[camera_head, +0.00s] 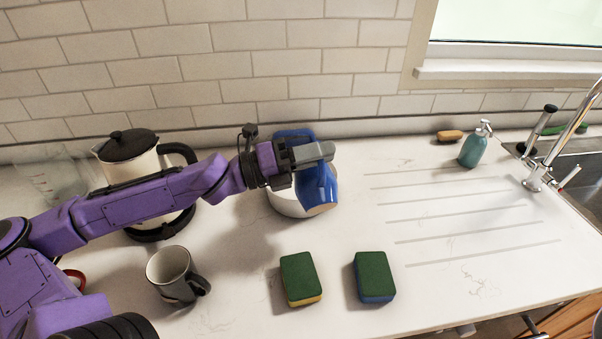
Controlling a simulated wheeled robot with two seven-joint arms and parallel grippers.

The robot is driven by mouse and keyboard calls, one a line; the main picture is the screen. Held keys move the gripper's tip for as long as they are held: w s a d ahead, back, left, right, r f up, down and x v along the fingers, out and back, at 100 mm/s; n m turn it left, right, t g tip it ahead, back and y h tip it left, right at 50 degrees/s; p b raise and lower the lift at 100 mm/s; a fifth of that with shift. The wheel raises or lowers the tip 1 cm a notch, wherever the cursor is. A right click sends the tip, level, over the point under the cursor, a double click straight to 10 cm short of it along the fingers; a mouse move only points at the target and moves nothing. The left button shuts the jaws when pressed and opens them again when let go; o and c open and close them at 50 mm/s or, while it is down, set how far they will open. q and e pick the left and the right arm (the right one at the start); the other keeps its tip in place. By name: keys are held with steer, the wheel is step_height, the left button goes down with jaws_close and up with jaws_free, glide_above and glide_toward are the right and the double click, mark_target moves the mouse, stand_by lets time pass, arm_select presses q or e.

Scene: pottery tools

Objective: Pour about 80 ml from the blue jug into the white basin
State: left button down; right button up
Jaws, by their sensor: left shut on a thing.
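The blue jug (318,190) is held by my left gripper (312,153), which is shut on it. The jug is tilted, its open end turned down toward the lower right, above the white basin (284,203). The basin stands on the counter, and the jug and gripper hide much of it. I cannot see the inside of the basin or any stream of liquid. My right gripper is not in view.
A cream kettle (135,170) and a clear measuring jug (60,177) stand behind my left arm. A grey mug (172,274) and two green-topped sponges (300,276) (374,275) lie in front. The ridged drainboard is clear.

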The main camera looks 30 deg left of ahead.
mark_target(323, 179)
arm_select(q)
steer(key=shift+w+a+n+b, duration=0.35)
steer(key=shift+w+n+b, duration=0.05)
steer(key=shift+n, duration=0.4)
stand_by(0.7)
steer(key=m+p, duration=0.1)
steer(key=s+d+m+p, duration=0.1)
steer(key=m, duration=0.1)
steer(key=s+d+m+p, duration=0.1)
steer(key=shift+r+m+g, duration=0.4)
steer(key=shift+s+d+f+m+b, duration=0.15)
steer(key=shift+s+d+f+m, duration=0.05)
steer(key=shift+f+m, duration=0.2)
steer(key=shift+s+d+f+m+b, duration=0.2)
steer(key=shift+f+m, duration=0.1)
steer(key=shift+f, duration=0.2)
steer(key=shift+s, duration=0.15)
steer(key=shift+s+d+f+m, duration=0.15)
steer(key=shift+d+f+m, duration=0.05)
steer(key=shift+f+m, duration=0.25)
steer(key=shift+s+d+f+m+g, duration=0.15)
steer(key=shift+d+m+g, duration=0.2)
steer(key=shift+m, duration=0.2)
steer(key=shift+s, duration=0.1)
